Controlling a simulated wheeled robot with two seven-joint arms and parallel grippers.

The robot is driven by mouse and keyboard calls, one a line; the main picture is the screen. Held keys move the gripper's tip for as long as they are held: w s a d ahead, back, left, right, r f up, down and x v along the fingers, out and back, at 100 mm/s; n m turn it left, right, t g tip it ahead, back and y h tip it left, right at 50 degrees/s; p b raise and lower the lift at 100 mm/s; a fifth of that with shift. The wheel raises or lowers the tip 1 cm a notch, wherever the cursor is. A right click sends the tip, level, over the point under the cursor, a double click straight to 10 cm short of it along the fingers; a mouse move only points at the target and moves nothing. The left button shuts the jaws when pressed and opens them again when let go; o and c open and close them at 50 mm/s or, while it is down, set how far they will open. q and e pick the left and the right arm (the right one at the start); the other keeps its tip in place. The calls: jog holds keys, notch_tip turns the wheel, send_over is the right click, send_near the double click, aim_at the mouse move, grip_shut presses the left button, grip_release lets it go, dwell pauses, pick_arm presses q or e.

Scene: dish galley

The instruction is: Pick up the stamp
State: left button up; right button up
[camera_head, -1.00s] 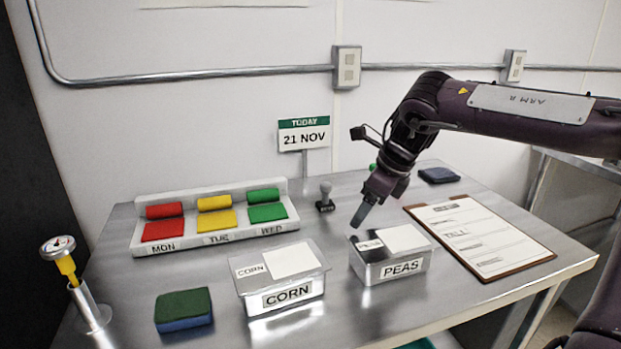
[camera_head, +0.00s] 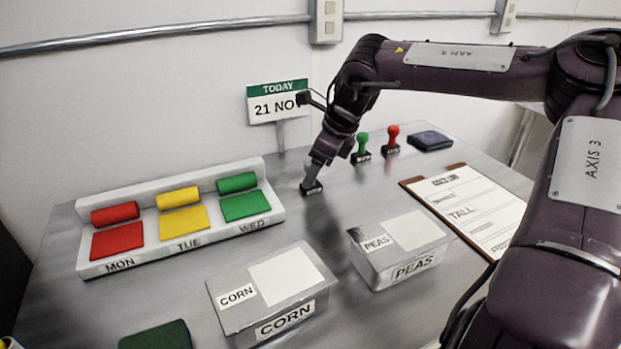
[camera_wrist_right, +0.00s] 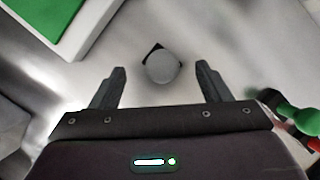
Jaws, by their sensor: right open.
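A grey stamp (camera_head: 312,189) with a dark base stands upright on the steel table, behind the CORN and PEAS boxes. My right gripper (camera_head: 314,172) is directly over it and partly hides its handle. In the right wrist view the stamp's round grey knob (camera_wrist_right: 160,68) shows from above, centred between the tips of my open right gripper (camera_wrist_right: 161,77). The fingers stand apart on either side, with a gap to the knob. A green stamp (camera_head: 362,146) and a red stamp (camera_head: 392,140) stand to the right. My left gripper is not in view.
A MON/TUE/WED rack (camera_head: 275,215) with coloured pieces is on the left. A CORN box (camera_head: 290,285) and a PEAS box (camera_head: 400,245) stand in front. A clipboard (camera_head: 465,210) and a dark blue pad (camera_head: 430,140) lie to the right. A date sign (camera_head: 278,103) stands behind.

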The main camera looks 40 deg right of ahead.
jog(key=x, duration=0.3)
jog(key=shift+w+f, duration=0.2)
jog(key=shift+a, duration=0.1)
jog(key=c, duration=1.3)
